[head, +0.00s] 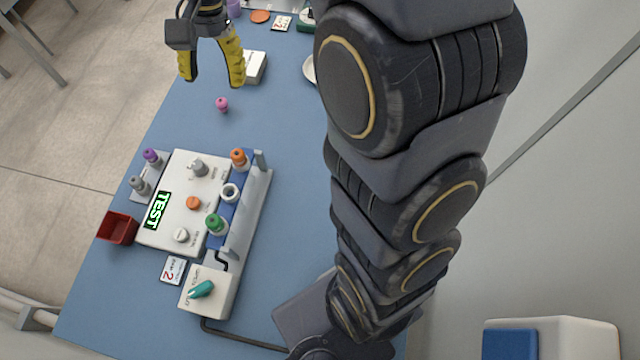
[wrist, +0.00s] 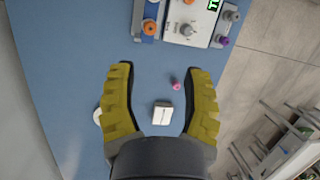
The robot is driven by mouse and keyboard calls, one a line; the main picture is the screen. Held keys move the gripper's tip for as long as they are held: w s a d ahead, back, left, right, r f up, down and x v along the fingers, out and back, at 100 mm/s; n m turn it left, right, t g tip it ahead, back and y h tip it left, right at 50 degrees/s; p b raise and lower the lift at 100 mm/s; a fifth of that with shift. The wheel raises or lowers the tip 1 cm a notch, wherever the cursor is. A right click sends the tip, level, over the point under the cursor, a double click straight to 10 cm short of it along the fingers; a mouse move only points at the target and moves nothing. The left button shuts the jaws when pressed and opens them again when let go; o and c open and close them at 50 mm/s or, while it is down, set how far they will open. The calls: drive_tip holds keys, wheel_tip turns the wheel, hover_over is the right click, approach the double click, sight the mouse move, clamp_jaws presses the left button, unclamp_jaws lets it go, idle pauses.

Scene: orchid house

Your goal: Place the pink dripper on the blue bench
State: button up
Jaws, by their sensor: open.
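The small pink dripper (head: 222,104) sits on a bare part of the blue bench (head: 275,125), beyond the white test unit. It also shows in the wrist view (wrist: 176,85), between the yellow fingers and nearer the right one. My gripper (head: 212,82) is open and empty, with its fingers apart above the bench. In the head view the dripper lies just below the fingertips in the picture, apart from them. Nothing hides the dripper.
The white test unit (head: 165,225) carries several knobs, with a rack of coloured drippers (head: 230,192) along its right side. A red bin (head: 118,228) stands at the left bench edge. A white box (head: 255,67) is near my gripper. Bench around the dripper is clear.

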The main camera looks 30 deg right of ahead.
drive_tip(key=s+d+n+h, duration=0.2)
drive_tip(key=s+n, duration=0.5)
drive_tip(key=s, duration=1.6)
drive_tip(key=shift+d+r+n+h, duration=0.3)
drive_tip(key=shift+d+h, duration=0.05)
drive_tip(key=shift+h, duration=0.05)
